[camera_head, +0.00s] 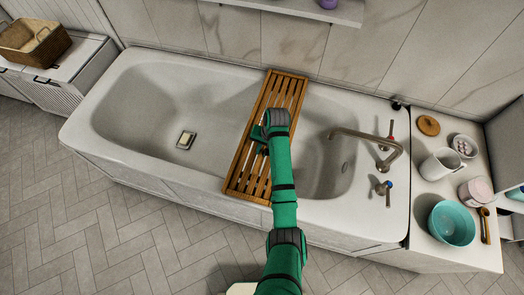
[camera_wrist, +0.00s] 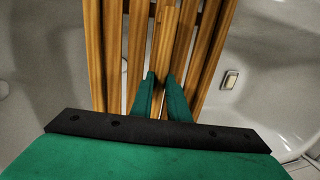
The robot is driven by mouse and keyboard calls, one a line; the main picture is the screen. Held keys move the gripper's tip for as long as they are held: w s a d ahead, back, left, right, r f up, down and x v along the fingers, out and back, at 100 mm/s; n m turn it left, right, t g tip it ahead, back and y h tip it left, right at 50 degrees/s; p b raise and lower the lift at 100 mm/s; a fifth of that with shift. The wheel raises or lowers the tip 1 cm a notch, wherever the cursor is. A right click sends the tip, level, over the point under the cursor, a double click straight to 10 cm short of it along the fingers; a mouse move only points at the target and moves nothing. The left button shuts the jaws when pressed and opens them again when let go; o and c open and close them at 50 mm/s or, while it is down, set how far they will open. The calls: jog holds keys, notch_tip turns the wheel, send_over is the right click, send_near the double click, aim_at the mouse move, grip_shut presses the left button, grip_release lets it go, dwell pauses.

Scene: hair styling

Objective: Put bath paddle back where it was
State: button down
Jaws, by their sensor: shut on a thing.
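The bath paddle, which I take to be the long slatted wooden board (camera_head: 250,172), lies crosswise over the white bathtub (camera_head: 78,128), one end at the far rim and the other at the near rim. I cannot tell whether both ends touch the rims. My gripper (camera_head: 260,133) is at the middle of the board, from above. In the wrist view my gripper (camera_wrist: 161,78) has its two green fingers close together around one slat of the bath paddle (camera_wrist: 110,50). My arm hides part of its right side in the head view.
A tap (camera_head: 370,139) with two handles stands at the tub's right end. The right counter holds a white jug (camera_head: 440,164), a teal bowl (camera_head: 452,223) and a wooden brush (camera_head: 485,226). A wicker basket (camera_head: 33,42) stands far left.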

jog(key=shift+f, duration=0.25)
jog(key=c, duration=1.7)
grip_release()
jog(key=shift+f, duration=0.15)
jog(key=r, duration=0.3)
jog(key=d+r, duration=0.1)
jog(key=r, duration=0.3)
jog(key=s+r, duration=0.1)
jog(key=r, duration=0.2)
jog(key=shift+d+r, duration=0.3)
jog(key=shift+r, duration=0.05)
jog(key=shift+a, duration=0.1)
